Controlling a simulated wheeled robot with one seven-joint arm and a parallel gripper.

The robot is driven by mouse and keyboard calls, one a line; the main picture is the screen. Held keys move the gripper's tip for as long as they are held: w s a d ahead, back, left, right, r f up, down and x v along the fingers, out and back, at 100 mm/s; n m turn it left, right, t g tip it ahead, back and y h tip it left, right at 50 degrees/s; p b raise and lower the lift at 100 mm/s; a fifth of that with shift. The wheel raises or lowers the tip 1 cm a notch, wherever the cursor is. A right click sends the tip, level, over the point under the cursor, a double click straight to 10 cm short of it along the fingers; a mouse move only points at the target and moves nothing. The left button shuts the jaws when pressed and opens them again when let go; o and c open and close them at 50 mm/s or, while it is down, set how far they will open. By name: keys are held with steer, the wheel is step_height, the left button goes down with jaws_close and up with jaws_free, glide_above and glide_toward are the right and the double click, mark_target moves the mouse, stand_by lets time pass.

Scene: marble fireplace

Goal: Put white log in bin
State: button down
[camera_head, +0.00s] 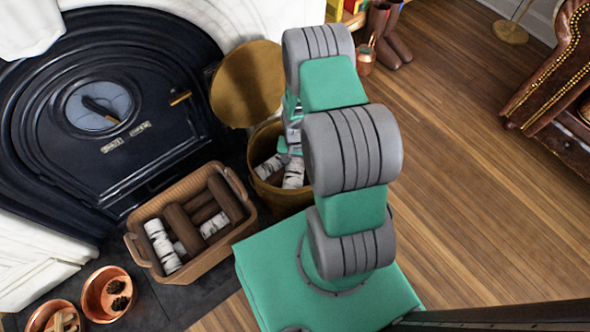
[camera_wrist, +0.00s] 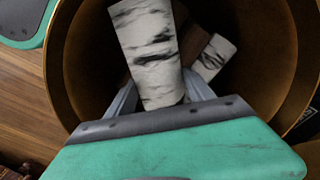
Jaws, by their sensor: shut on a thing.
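A white birch log (camera_wrist: 148,45) with dark bark marks is between the fingers of my gripper (camera_wrist: 160,92) in the wrist view. My gripper is shut on it, over the open mouth of the round brass bin (camera_wrist: 90,55). Inside the bin are another white log (camera_wrist: 213,58) and a brown log partly hidden behind the held one. In the head view the bin (camera_head: 258,190) stands right of the basket, and white logs (camera_head: 270,166) show at its opening. My gripper (camera_head: 288,150) is mostly hidden there behind my arm.
A wicker basket (camera_head: 137,250) with brown and white logs stands left of the bin. The bin's raised round lid (camera_head: 245,85) is behind it. Copper bowls (camera_head: 108,294) are at lower left, before the black fireplace (camera_head: 110,120). Wooden floor (camera_head: 470,200) is clear at right.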

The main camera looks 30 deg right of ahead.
mark_target(295, 168)
steer(key=shift+f+b, duration=0.65)
steer(key=shift+f, duration=1.3)
steer(key=shift+f, duration=0.2)
steer(key=shift+c, duration=1.9)
jaws_free()
steer(key=shift+r, duration=0.1)
